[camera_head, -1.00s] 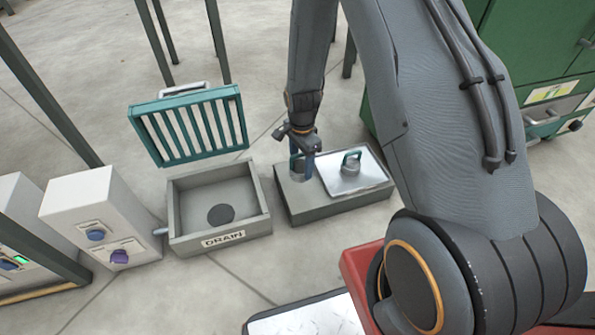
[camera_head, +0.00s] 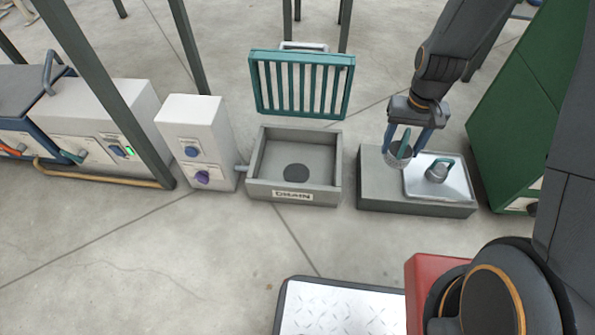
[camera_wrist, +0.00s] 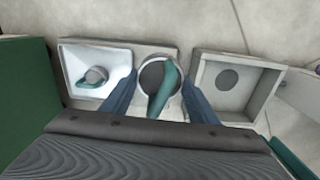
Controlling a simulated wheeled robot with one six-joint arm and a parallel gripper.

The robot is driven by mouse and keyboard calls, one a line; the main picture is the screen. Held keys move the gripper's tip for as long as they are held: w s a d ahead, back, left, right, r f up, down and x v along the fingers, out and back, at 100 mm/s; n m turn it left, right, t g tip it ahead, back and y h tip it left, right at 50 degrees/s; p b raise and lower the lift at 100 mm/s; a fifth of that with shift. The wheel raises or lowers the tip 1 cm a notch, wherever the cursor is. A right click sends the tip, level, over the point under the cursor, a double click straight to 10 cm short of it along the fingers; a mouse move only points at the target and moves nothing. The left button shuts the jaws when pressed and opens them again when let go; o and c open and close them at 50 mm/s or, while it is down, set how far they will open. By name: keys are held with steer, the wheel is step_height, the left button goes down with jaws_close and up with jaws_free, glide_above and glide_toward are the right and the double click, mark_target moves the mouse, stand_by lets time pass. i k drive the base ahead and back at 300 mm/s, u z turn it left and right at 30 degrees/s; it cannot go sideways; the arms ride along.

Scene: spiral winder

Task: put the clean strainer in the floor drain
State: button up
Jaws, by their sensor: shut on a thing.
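My gripper (camera_head: 404,150) is shut on a grey strainer (camera_head: 398,157) with a teal handle, over the left part of a grey block. In the wrist view the held strainer (camera_wrist: 157,76) sits between the fingers, its handle across its dark round face. I cannot tell if it clears the block. A second grey strainer (camera_head: 437,173) with a teal handle stands on a pale tray (camera_head: 458,189) on the block's right part. The floor drain (camera_head: 330,186) is an open grey box labelled DRAIN, left of the block, with a dark round hole (camera_head: 296,173) in its floor.
The teal slatted grate (camera_head: 302,84) stands raised behind the drain. A white box with blue and purple knobs (camera_head: 200,140) stands left of the drain, and a green cabinet (camera_head: 510,120) right of the block (camera_head: 390,190). A narrow gap separates drain and block.

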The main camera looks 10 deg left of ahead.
mark_target(296, 174)
steer(key=u, duration=0.5)
steer(key=k, duration=1.15)
steer(key=u, duration=1.4)
steer(key=i, duration=0.8)
steer(key=z, duration=0.5)
steer(key=i, duration=0.8)
steer(key=z, duration=0.8)
